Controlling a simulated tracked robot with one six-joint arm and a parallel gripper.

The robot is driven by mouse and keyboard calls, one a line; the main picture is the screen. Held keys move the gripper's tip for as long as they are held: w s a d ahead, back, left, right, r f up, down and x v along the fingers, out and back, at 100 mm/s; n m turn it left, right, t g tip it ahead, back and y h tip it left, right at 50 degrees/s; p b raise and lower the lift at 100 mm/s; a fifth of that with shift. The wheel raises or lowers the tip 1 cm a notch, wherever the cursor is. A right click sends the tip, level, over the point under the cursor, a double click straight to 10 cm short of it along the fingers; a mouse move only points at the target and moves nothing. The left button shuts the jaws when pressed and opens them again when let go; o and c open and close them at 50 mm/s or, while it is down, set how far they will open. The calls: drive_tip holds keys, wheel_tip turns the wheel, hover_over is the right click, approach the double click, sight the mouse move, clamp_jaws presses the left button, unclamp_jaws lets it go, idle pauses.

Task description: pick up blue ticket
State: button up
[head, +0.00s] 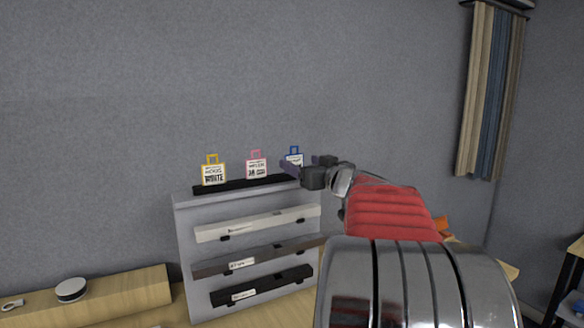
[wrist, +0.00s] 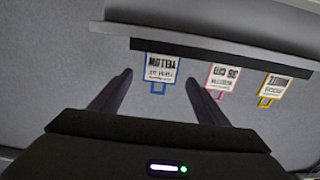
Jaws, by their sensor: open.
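The blue ticket (head: 294,154) stands at the right end of a black strip on top of a grey stand, partly hidden by my gripper in the head view. In the wrist view the blue ticket (wrist: 160,74) is a white printed card with a blue edge, lying in the gap between my fingertips and a little beyond them. My gripper (wrist: 158,80) is open and empty. In the head view my gripper (head: 304,168) is close to the ticket; whether it touches cannot be told.
A pink ticket (head: 256,165) and a yellow ticket (head: 213,170) stand to the left on the same black strip (head: 236,184). The grey stand (head: 186,225) carries several long bars on its front. A round white-topped item (head: 71,289) sits on a wooden surface at lower left. Cloths hang at upper right.

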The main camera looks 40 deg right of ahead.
sight(294, 159)
drive_tip(key=shift+x, duration=2.6)
drive_tip(key=shift+r, duration=0.1)
drive_tip(key=shift+c, duration=0.5)
drive_tip(key=c, duration=1.1)
wheel_tip(294, 159, up, 10)
drive_tip(key=shift+r, duration=0.1)
